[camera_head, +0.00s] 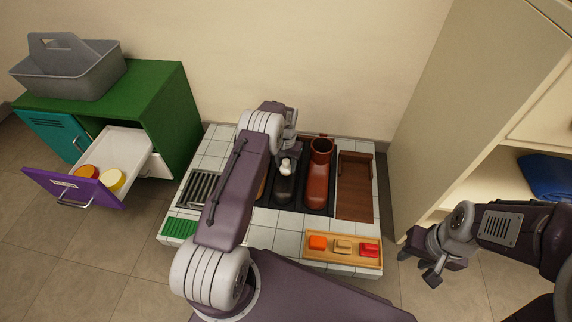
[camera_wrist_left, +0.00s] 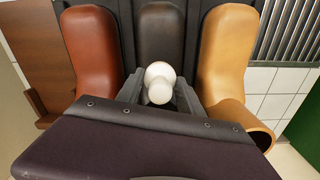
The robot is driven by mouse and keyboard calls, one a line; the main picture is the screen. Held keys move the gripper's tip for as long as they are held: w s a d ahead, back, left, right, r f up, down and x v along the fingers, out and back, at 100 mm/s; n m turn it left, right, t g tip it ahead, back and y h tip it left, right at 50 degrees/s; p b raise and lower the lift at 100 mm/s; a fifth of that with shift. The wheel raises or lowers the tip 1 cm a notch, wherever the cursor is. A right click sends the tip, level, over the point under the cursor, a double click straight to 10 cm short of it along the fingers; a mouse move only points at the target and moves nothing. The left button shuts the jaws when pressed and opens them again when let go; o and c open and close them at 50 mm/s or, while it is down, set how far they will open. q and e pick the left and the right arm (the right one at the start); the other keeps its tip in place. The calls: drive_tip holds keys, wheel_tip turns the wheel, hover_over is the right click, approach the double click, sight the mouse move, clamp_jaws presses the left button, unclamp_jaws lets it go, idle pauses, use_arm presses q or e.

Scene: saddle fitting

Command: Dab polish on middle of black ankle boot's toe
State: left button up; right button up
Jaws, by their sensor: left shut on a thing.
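The black ankle boot (camera_head: 284,188) stands on a dark mat in the middle of the tiled platform, toe toward me. It also shows in the left wrist view (camera_wrist_left: 162,38), between the other boots. My left gripper (camera_head: 287,153) is over this boot, shut on a white knobbed applicator (camera_wrist_left: 160,82). The applicator's white knob (camera_head: 286,165) shows above the boot in the head view. Its lower end is hidden, so I cannot tell whether it touches the boot. My right gripper (camera_head: 418,268) is open and empty, right of the platform.
A red-brown boot (camera_head: 317,185) stands right of the black one; a tan boot (camera_wrist_left: 226,45) is mostly behind my left arm. A wooden tray (camera_head: 330,259) holds orange, tan and red blocks. An open drawer (camera_head: 122,149) at left holds two round tins.

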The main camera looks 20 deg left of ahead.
use_arm(q)
drive_tip(key=shift+f+b, duration=0.6)
drive_tip(key=shift+f, duration=0.4)
drive_tip(key=shift+r, duration=0.1)
drive_tip(key=p, duration=0.1)
drive_tip(key=s+p, duration=0.2)
drive_tip(key=p, duration=0.1)
drive_tip(key=shift+s+d+r, duration=0.1)
drive_tip(key=shift+d+r, duration=0.2)
drive_tip(key=shift+s+p, duration=0.25)
drive_tip(key=shift+p, duration=0.1)
drive_tip(key=shift+s+d+f, duration=0.1)
drive_tip(key=shift+s+f, duration=0.1)
drive_tip(key=shift+f, duration=0.05)
